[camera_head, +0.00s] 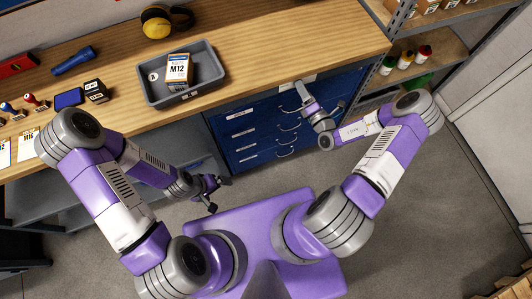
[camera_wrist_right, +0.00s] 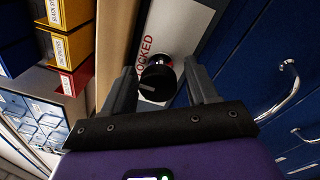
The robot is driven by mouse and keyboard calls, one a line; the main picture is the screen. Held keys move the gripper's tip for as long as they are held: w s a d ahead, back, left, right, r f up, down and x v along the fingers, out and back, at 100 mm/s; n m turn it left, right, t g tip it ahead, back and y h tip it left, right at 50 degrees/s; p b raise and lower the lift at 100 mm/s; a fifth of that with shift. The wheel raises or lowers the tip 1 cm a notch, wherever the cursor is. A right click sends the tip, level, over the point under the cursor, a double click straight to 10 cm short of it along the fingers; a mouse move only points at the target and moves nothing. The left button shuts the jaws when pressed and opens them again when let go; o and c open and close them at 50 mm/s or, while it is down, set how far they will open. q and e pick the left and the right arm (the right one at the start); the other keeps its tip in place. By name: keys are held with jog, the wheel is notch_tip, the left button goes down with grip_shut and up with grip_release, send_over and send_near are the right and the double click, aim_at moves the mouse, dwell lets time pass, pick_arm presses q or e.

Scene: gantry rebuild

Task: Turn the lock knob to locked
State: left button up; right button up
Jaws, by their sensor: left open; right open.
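In the right wrist view the lock knob (camera_wrist_right: 157,82) is a dark round knob with a pale pointer line and a bit of red behind it. It sits on a white label plate (camera_wrist_right: 176,25) with lettering that reads "OCKED", its start cut off or hidden. My right gripper (camera_wrist_right: 160,72) is open, its fingers on either side of the knob; I cannot tell whether they touch it. In the head view my right gripper (camera_head: 303,90) is at the cabinet's top edge, hiding the knob. My left gripper (camera_head: 213,187) is open and empty, low in front of the bench.
The blue drawer cabinet (camera_head: 238,131) with metal handles stands under the wooden bench (camera_head: 255,45). A grey tray (camera_head: 213,88) holding an M12 box (camera_head: 179,70) is on the bench. A shelf (camera_head: 425,55) with bottles stands right. The floor between is clear.

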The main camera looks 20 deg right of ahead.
jog(key=n+b, duration=0.4)
jog(key=n, duration=0.1)
jog(key=n+b, duration=0.4)
jog(key=n, duration=0.1)
jog(key=shift+a+f+g+y+b, duration=0.1)
jog(key=shift+a+g+y+b, duration=0.05)
jog(key=shift+g+y+b, duration=0.15)
jog(key=s+d+p, duration=0.1)
jog(key=s+p, duration=0.1)
jog(key=s, duration=0.6)
jog(key=s+a+f+n+g+y+p, duration=0.1)
jog(key=s+a+n+g+y, duration=0.1)
jog(key=a+n+g+y, duration=0.45)
jog(key=s+a+n+g+y+p, duration=0.1)
jog(key=s+a+n+y, duration=0.2)
jog(key=a, duration=0.6)
jog(key=s+a+f+n+g+p, duration=0.3)
jog(key=s+a+f+n+g, duration=0.1)
jog(key=s+a+n+g, duration=0.3)
jog(key=shift+s+n+g, duration=1.25)
jog(key=shift+s+g, duration=0.8)
jog(key=shift+s, duration=0.5)
jog(key=shift+a+f+h, duration=0.1)
jog(key=shift+a+h, duration=0.05)
jog(key=shift+h, duration=0.1)
